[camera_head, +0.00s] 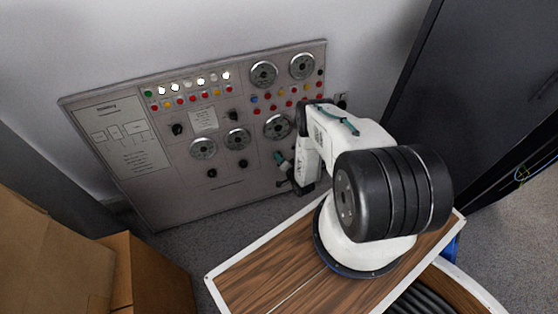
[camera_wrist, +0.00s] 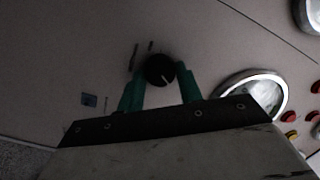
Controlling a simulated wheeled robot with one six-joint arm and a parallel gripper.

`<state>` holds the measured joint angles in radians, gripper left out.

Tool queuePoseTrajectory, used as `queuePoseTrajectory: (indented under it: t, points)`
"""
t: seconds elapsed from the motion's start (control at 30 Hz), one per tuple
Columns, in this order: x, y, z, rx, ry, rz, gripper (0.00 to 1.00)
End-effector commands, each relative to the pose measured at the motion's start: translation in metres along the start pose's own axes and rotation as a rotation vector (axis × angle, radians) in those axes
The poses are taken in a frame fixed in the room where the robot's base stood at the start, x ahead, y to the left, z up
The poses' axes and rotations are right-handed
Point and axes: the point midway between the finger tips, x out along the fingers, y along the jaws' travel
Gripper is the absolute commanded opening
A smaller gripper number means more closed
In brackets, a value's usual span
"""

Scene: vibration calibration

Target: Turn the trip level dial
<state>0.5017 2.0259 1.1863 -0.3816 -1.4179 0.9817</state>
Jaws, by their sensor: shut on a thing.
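A black round dial (camera_wrist: 159,69) with a white pointer line sits on the grey panel (camera_head: 150,195). My gripper (camera_wrist: 160,72) has its two green fingers on either side of the dial and is shut on it. The white pointer line is near the dial's lower middle, and small dark marks are on the panel to its upper left. In the head view, my gripper (camera_head: 281,159) is at the lower right part of the panel, and the dial it holds cannot be made out there. Any writing by the dial is too blurred to read.
A round gauge (camera_wrist: 250,92) is right of the dial, with red and yellow buttons beyond it. The panel also carries other gauges (camera_head: 237,138), black knobs (camera_head: 177,129) and lit lamps (camera_head: 201,82). Cardboard boxes (camera_head: 50,245) stand at lower left; a dark cabinet (camera_head: 480,80) stands right.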

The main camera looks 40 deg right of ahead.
Motion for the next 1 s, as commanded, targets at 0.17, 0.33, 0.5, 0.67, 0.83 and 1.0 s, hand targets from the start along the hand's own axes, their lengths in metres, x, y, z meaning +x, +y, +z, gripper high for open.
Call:
queuePoseTrajectory:
  t: [0.17, 0.33, 0.5, 0.67, 0.83, 1.0]
  points:
    - [0.005, -0.003, -0.006, -0.004, 0.012, -0.008, 0.12]
    - [0.005, -0.004, -0.006, -0.004, 0.011, -0.009, 0.46]
    - [0.004, -0.002, -0.004, -0.003, 0.006, -0.005, 0.56]
    - [0.002, -0.002, -0.002, -0.002, 0.004, -0.003, 0.56]
    - [-0.002, -0.001, -0.001, -0.001, 0.003, -0.001, 0.56]
    - [-0.026, 0.000, -0.002, 0.000, 0.002, 0.002, 0.56]
